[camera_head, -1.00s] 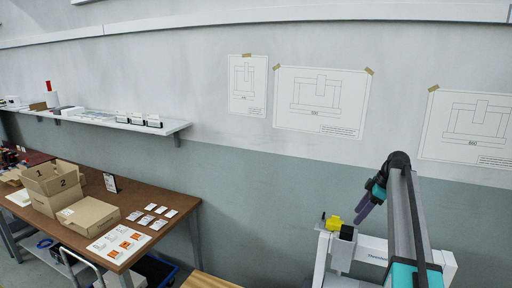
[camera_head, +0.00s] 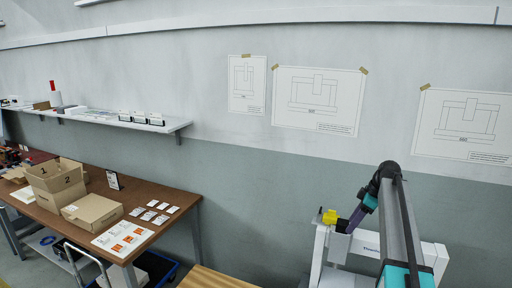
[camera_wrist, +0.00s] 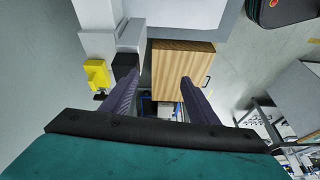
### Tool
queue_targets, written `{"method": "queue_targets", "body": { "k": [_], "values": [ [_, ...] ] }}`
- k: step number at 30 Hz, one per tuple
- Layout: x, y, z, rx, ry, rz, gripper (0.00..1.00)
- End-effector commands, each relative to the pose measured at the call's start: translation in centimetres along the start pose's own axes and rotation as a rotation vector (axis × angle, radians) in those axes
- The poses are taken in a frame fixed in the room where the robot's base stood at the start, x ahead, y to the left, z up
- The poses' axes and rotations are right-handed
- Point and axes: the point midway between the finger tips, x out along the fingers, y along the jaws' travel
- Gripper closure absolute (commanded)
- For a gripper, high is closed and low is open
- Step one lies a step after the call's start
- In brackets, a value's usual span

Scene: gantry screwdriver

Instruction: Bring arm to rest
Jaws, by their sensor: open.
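My gripper (camera_wrist: 157,86) is open in the wrist view, with two dark purple fingers apart and nothing between them. In the head view my gripper (camera_head: 349,222) hangs from my arm at the right, pointing down and left. It appears close to the top of a white frame (camera_head: 335,250); I cannot tell whether it touches. A yellow tool-like block (camera_head: 329,216) sits at the top left of that frame. The yellow block also shows in the wrist view (camera_wrist: 97,74), left of my left finger. A dark block (camera_wrist: 124,62) appears just beyond that finger's tip.
A wooden-topped cabinet (camera_wrist: 180,65) lies below and beyond the fingers. A brown workbench (camera_head: 150,192) with cardboard boxes (camera_head: 60,185) and white cards stands at the left. A wall shelf (camera_head: 100,119) runs above it.

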Motion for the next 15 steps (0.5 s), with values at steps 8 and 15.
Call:
{"method": "queue_targets", "body": {
  "k": [8,15],
  "values": [
    [4.8,-2.9,-0.1,0.116,-0.035,-0.005,0.46],
    [11.5,-7.7,0.2,0.297,-0.092,0.002,0.46]
  ]
}}
